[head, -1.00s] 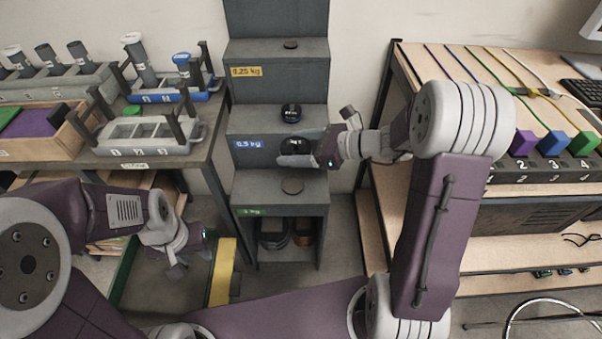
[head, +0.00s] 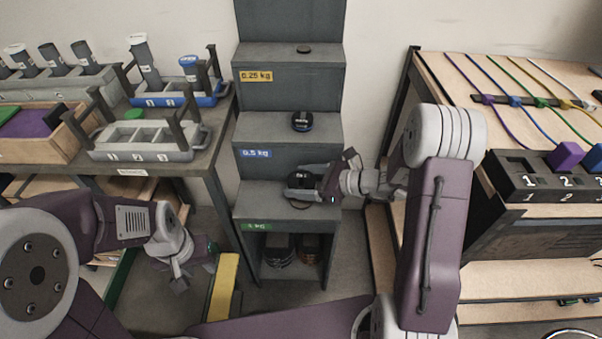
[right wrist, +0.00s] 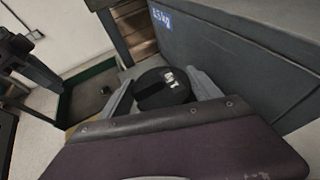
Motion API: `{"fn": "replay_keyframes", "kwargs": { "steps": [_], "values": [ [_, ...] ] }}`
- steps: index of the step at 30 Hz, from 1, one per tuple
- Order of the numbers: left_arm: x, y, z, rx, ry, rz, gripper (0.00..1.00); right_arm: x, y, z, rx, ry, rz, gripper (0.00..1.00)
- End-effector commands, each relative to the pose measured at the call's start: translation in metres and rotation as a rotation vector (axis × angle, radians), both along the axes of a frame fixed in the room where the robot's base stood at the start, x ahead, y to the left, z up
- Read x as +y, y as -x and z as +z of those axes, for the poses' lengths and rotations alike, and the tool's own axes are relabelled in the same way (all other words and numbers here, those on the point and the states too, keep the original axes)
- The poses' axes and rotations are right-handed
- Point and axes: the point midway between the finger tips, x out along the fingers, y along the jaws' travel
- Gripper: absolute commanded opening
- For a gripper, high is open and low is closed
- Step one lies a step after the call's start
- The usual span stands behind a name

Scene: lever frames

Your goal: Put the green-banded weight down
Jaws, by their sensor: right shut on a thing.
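The held weight is a black round block (head: 300,180) with a white mark on top; no green band shows clearly. My right gripper (head: 303,188) is shut on it at the lowest step, the one with the green 1 kg label (head: 256,226). In the right wrist view the weight (right wrist: 162,88) sits between the two grey fingers. The head view does not show clearly whether its underside touches the step. My left gripper (head: 184,275) hangs low at the left, away from the steps; its jaw opening is unclear.
A blue-banded weight (head: 302,121) stands on the 0.5 kg step, and a flat dark disc (head: 303,49) lies on the 0.25 kg step. Dark objects (head: 279,250) sit in the cubby below. A bench (head: 150,180) is left and a cable table (head: 440,75) right.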

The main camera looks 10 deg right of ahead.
Motion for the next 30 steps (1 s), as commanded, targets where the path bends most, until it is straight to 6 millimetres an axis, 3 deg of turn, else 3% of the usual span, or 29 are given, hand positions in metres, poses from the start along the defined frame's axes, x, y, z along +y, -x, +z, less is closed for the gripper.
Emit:
{"fn": "replay_keyframes", "kwargs": {
  "steps": [7, 15, 26, 27, 29, 30],
  "values": [
    [0.0, 0.0, -0.003, 0.0, 0.0, 0.0, 0.36, 0.0, -0.001, -0.006, -0.004, -0.004, -0.001, 0.0],
    [0.0, 0.0, -0.021, 0.0, 0.0, 0.0, 0.36, 0.0, -0.001, -0.048, -0.003, -0.004, -0.001, 0.0],
    [0.0, 0.0, -0.023, 0.0, 0.0, 0.0, 0.36, 0.0, -0.001, -0.05, -0.006, -0.002, -0.001, 0.0],
    [0.0, 0.0, -0.022, 0.0, 0.0, 0.0, 0.36, 0.0, 0.0, -0.052, -0.002, 0.0, -0.001, 0.78],
    [0.0, 0.0, -0.022, 0.0, 0.0, 0.0, 0.36, 0.0, 0.0, -0.051, -0.002, 0.0, -0.001, 0.94],
    [0.0, 0.0, -0.022, 0.0, 0.0, 0.0, 0.36, 0.0, 0.0, -0.051, -0.002, 0.0, -0.001, 0.94]
  ]
}}
